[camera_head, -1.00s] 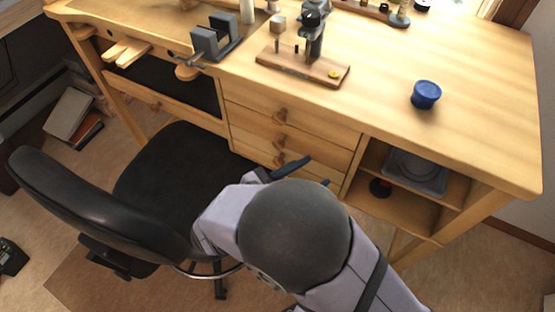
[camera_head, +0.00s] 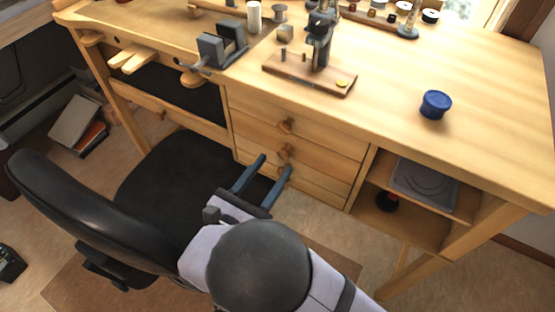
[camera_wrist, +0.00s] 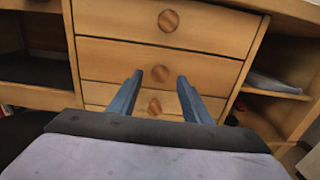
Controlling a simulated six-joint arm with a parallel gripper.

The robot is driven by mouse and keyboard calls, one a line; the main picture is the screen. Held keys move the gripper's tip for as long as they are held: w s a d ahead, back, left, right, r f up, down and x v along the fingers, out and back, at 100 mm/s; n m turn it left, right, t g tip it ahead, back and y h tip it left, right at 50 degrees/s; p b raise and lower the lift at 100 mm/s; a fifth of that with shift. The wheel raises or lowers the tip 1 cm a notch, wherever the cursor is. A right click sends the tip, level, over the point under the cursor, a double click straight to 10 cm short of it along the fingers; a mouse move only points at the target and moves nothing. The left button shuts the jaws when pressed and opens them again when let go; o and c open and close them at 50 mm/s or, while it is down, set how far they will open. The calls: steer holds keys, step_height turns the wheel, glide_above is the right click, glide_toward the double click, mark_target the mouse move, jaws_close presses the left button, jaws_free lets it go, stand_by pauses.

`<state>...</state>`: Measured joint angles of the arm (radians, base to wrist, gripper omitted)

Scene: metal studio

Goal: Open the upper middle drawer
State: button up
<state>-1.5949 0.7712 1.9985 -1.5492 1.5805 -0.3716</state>
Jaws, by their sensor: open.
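A light wood drawer stack is set in the workbench, its fronts flush and shut. The top drawer (camera_head: 255,108) has a round knob (camera_head: 286,125), also in the wrist view (camera_wrist: 168,20). The second drawer (camera_wrist: 110,60) has a round wooden knob (camera_wrist: 160,73), also in the head view (camera_head: 285,152). A lower knob (camera_wrist: 155,106) sits below it. My gripper (camera_head: 274,163) is open and empty, pointing at the stack. In the wrist view its fingertips (camera_wrist: 160,76) appear either side of the second knob; in the head view they are just in front of it, apparently not touching.
A black office chair (camera_head: 75,200) stands close at the left, its seat below my gripper. An open shelf (camera_head: 400,225) with a grey item is right of the drawers. The benchtop (camera_head: 400,60) overhangs above, holding a blue tub (camera_head: 435,104) and a small vise (camera_head: 222,45).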

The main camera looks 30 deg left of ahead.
steer(key=shift+w, duration=1.7)
steer(key=shift+c, duration=0.5)
jaws_close()
steer(key=p, duration=0.2)
glide_toward(282, 156)
steer(key=shift+s, duration=0.35)
steer(key=shift+o, duration=0.5)
jaws_free()
